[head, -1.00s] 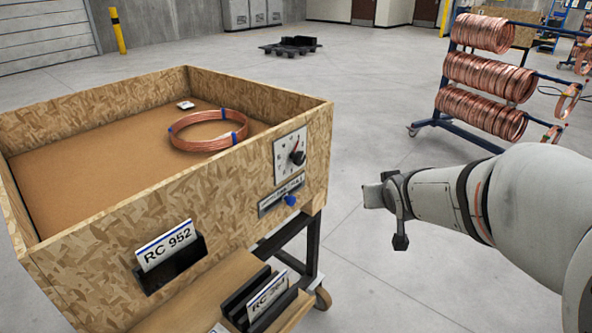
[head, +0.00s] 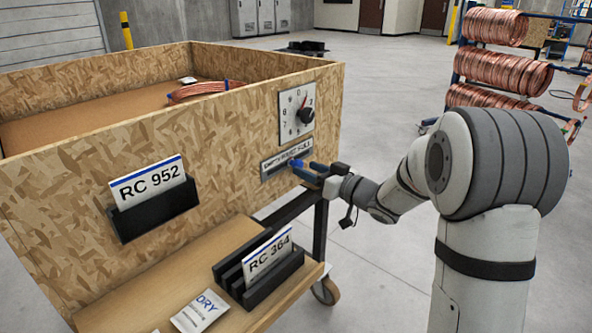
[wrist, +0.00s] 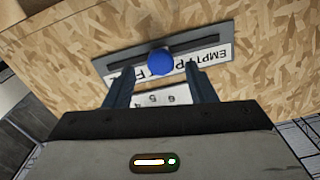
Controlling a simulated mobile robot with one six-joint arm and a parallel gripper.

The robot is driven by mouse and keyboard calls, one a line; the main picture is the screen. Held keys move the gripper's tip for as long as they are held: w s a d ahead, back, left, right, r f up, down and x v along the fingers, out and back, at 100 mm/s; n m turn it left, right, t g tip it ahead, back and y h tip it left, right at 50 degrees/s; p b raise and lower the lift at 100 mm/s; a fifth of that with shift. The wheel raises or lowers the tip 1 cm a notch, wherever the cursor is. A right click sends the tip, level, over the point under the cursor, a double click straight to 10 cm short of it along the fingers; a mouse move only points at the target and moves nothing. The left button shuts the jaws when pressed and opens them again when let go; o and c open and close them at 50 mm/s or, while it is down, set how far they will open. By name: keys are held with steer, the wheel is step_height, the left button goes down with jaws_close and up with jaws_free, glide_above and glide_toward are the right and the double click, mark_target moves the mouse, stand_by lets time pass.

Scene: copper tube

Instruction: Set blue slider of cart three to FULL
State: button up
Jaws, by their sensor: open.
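The blue slider knob (head: 296,163) sits in a slot plate (head: 270,173) on the front of the chipboard crate, under a label strip reading EMPTY, PART, FULL. In the wrist view the label is upside down, and the blue knob (wrist: 160,62) stands near the middle of the slot, around PART. FULL lies at the left there and is partly hidden by a finger. My gripper (head: 305,170) is open at the panel. In the wrist view its fingers (wrist: 158,78) are on either side of the knob, with gaps; contact cannot be told.
A numbered dial (head: 297,114) with a black knob is just above the slot. A card holder (head: 155,212) with RC 952 is at the left. The cart's lower shelf (head: 150,296) carries another holder (head: 262,278) with RC 364. Open floor lies right of the cart.

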mark_target(300, 166)
steer(key=shift+b+x, duration=0.35)
steer(key=shift+x, duration=1.8)
steer(key=shift+c, duration=0.3)
jaws_close()
